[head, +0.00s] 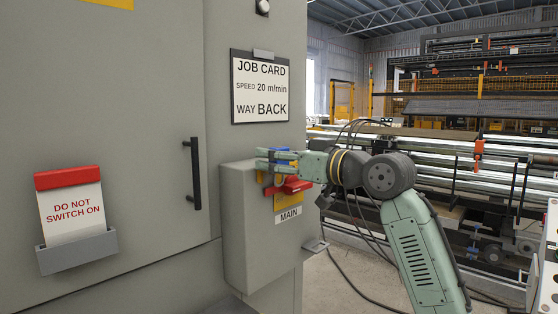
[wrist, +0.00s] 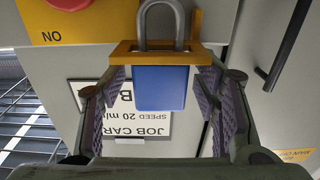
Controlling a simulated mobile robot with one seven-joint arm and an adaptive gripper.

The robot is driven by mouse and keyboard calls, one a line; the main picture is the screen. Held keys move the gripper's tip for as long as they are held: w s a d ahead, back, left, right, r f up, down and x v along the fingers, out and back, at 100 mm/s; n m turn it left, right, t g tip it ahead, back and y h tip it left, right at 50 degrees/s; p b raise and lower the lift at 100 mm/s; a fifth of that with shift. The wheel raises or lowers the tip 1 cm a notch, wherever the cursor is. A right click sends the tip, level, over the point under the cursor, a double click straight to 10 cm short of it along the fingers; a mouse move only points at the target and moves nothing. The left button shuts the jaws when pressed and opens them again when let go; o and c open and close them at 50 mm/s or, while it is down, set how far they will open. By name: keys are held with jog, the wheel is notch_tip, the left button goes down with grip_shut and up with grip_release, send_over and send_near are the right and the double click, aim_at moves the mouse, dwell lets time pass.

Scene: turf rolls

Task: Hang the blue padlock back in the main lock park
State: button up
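The blue padlock (wrist: 160,89) has a grey shackle (wrist: 146,30) and stands between my fingers in the wrist view. An orange-yellow bracket (wrist: 124,50) crosses in front of it where shackle and body meet; I cannot tell whether the shackle is hooked on it. My gripper (wrist: 162,100) is open around the padlock, with a narrow gap between each purple pad and the body. In the head view, my gripper (head: 268,161) is at the grey MAIN box (head: 245,235), and only a sliver of blue padlock (head: 284,154) shows.
A red handle (head: 291,186) on a yellow plate sits on the box close below my gripper. A job card (head: 260,87) hangs above. A black door handle (head: 193,173) and a DO NOT SWITCH ON card holder (head: 78,252) are to the left. Machinery stands behind at right.

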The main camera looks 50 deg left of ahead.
jog(key=c, duration=1.2)
jog(key=shift+r, duration=0.1)
